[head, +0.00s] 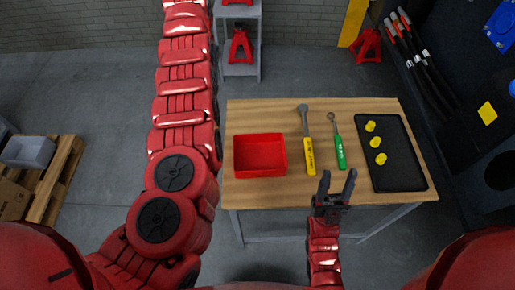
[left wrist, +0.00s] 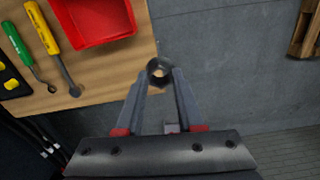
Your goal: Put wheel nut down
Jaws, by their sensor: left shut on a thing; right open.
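The wheel nut (left wrist: 160,71) is a dark grey ring in the left wrist view. My left gripper (left wrist: 160,87) is shut on it at the fingertips. The nut appears over the edge of the wooden table (left wrist: 115,70); its height cannot be told. In the head view my left arm runs up past the table's left side, and its gripper and the nut are out of frame. My right gripper (head: 334,190) is open and empty at the table's front edge.
A red bin (head: 259,172) stands on the table's left side. A ratchet with yellow handle (head: 310,157), a green-handled tool (head: 340,153) and a black tray (head: 397,170) with yellow pieces (head: 375,142) lie to its right. Red jack stands (head: 240,45) stand behind.

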